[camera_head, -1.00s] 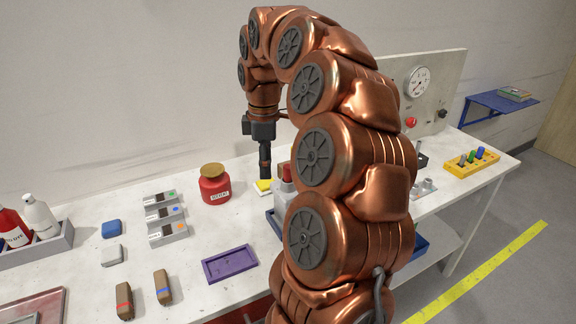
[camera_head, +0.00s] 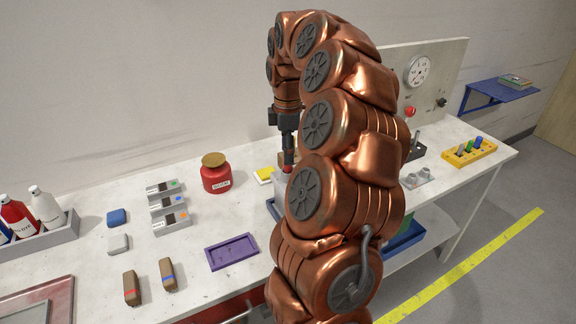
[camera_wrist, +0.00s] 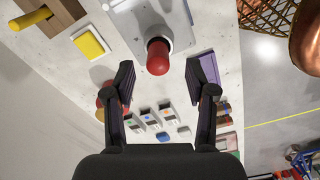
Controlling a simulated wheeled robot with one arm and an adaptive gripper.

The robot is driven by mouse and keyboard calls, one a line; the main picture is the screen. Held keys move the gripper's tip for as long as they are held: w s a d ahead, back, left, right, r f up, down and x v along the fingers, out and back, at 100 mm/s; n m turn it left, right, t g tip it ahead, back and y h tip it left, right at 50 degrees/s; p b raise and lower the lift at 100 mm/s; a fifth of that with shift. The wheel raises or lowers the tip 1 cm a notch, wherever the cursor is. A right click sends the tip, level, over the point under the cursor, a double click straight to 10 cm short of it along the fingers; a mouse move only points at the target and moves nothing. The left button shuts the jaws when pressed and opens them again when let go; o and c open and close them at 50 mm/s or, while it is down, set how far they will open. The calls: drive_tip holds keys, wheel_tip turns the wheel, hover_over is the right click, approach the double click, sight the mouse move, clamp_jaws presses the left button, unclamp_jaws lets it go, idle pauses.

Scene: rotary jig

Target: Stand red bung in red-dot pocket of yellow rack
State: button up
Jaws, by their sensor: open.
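A red round-ended piece (camera_wrist: 158,56), which looks like the red bung, stands on a light grey plate (camera_wrist: 178,15) in the wrist view. In the head view only a bit of red (camera_head: 287,169) shows, just under my gripper (camera_head: 288,158). My gripper is open and empty; in the wrist view its fingers (camera_wrist: 160,76) lie either side of the red piece's line, and I see no contact. The yellow rack (camera_head: 483,154) sits at the table's far right end, with green, blue and darker pegs standing in it. Its red-dot pocket is too small to make out.
A red jar (camera_head: 216,178) and a yellow pad (camera_head: 264,174) stand left of my gripper. A purple tray (camera_head: 232,252) lies near the front edge. Grey fittings (camera_head: 416,178) and a back panel with a dial (camera_head: 418,71) are on the right. My arm hides the table's middle.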

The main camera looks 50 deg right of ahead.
sight(288, 167)
drive_tip(key=shift+d+f+p, duration=0.1)
drive_tip(key=shift+f+p, duration=0.7)
drive_tip(key=shift+f, duration=1.3)
drive_tip(key=shift+c, duration=0.2)
clamp_jaws()
